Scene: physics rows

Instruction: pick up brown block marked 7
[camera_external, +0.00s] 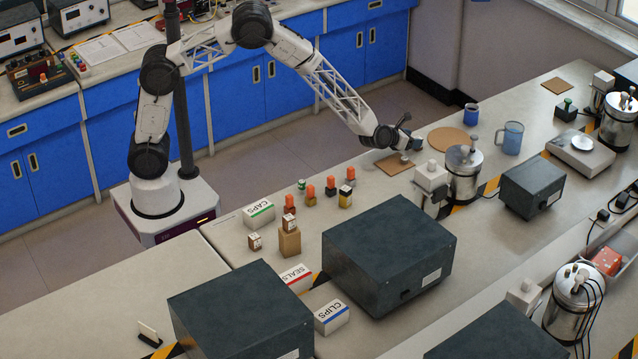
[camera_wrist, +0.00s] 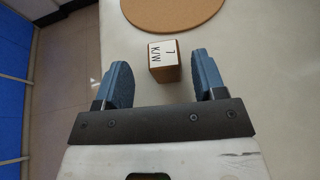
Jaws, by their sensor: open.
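The brown block marked 7 (camera_wrist: 163,62) stands on the pale bench in the wrist view. Its white top face reads "7 K/W". My gripper (camera_wrist: 160,77) is open, with one blue finger on each side of the block and visible gaps to both. The block lies near the fingertip end of the space between the fingers. In the external view my gripper (camera_external: 407,128) is low over the bench's left edge, beside the round cork mat. The block is not clearly made out there, near the dark gripper.
The round cork mat (camera_external: 448,139) lies just beyond the block. A square brown mat (camera_external: 386,167) lies nearby, with a metal vessel (camera_external: 463,176) and white-topped fitting to the right. Small bottles and marked blocks (camera_external: 289,242) stand further along the bench, near a large dark box (camera_external: 388,245).

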